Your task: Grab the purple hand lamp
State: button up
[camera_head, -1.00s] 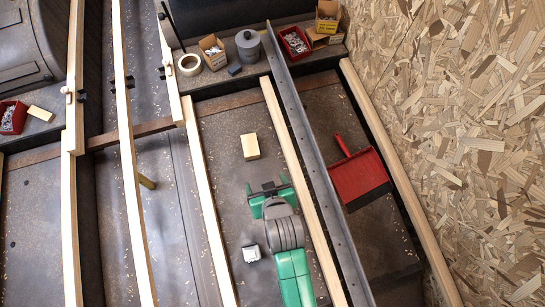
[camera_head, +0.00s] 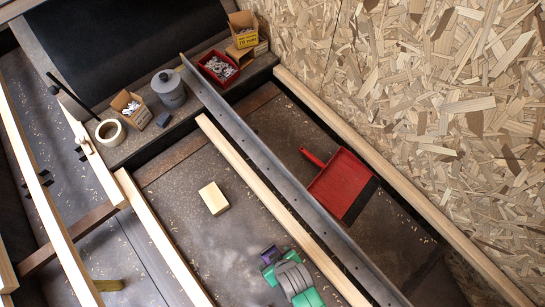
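My gripper (camera_head: 272,263), at the end of my green and grey arm, is at the bottom centre of the head view, over the dark floor. A small purple thing (camera_head: 270,253), perhaps the purple hand lamp, shows right at my gripper's end. The grey wrist and green parts hide most of this area. I cannot tell whether the fingers are closed around the purple thing or only beside it.
A cream block (camera_head: 213,198) lies up and left of my gripper. A wooden batten (camera_head: 268,198) and a grey metal rail (camera_head: 272,168) run diagonally to its right. A red dustpan (camera_head: 342,183) lies beyond. Boxes, a red bin (camera_head: 218,68) and tape (camera_head: 110,132) stand behind.

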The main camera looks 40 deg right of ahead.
jog(key=b+x, duration=0.1)
jog(key=x, duration=0.2)
jog(key=shift+w+f+b, duration=0.3)
jog(key=shift+w+b, duration=0.05)
jog(key=shift+r, duration=0.1)
jog(key=c, duration=1.3)
jog(key=shift+r, duration=0.1)
notch_tip(320, 180, up, 4)
jog(key=p, duration=0.3)
jog(key=shift+r+p, duration=0.2)
jog(key=shift+p, duration=0.2)
jog(key=s+p, duration=0.1)
jog(key=s, duration=0.4)
jog(key=s+a+p, duration=0.1)
jog(key=s+p, duration=0.1)
jog(key=s, duration=0.3)
jog(key=s+a+p, duration=0.1)
jog(key=s, duration=0.5)
jog(key=shift+r, duration=0.25)
